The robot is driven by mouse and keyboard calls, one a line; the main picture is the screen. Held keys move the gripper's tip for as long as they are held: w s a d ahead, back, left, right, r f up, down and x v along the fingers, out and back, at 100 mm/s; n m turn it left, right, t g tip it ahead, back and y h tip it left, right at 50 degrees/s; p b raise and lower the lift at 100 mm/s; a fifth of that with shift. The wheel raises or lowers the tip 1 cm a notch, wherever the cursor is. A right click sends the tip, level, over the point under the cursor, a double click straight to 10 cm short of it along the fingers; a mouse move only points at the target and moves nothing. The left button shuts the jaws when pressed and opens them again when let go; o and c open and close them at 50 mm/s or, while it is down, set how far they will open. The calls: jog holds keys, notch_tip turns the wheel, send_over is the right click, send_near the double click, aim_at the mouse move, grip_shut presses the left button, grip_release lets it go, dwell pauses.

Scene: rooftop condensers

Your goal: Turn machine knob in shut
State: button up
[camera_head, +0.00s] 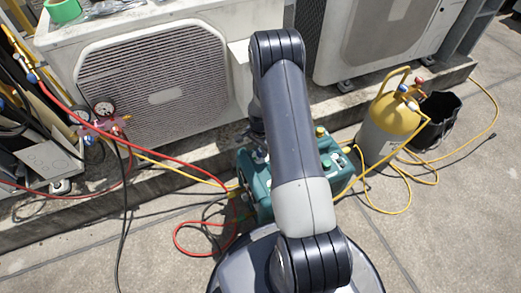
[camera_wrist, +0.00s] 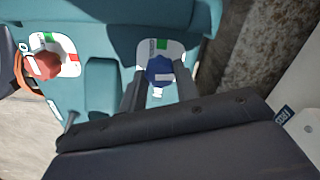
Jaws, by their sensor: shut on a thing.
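The teal machine (camera_head: 256,186) stands on the ground in front of the condenser, partly hidden by my arm in the head view. In the wrist view its teal casing (camera_wrist: 101,75) fills the upper part. A blue knob (camera_wrist: 159,69) sits on a white label with a green patch above it. My gripper (camera_wrist: 160,80) has one finger on each side of the blue knob and is shut on it. A red knob (camera_wrist: 43,66) sits to the left on another label with green and red patches. The lettering is too small to read. My gripper is hidden in the head view.
A yellow-topped grey cylinder (camera_head: 385,128) stands right of the machine, with a black bucket (camera_head: 436,122) behind it. Red and yellow hoses (camera_head: 150,160) run from a gauge set (camera_head: 104,115) at the left. A yellow hose loops on the ground at the right. Condensers (camera_head: 155,85) stand behind.

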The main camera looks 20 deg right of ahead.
jog(key=shift+m, duration=0.6)
jog(key=o, duration=1)
notch_tip(320, 180, up, 11)
jog(key=p, duration=0.3)
jog(key=shift+f, duration=0.1)
notch_tip(320, 180, down, 11)
jog(key=b, duration=0.3)
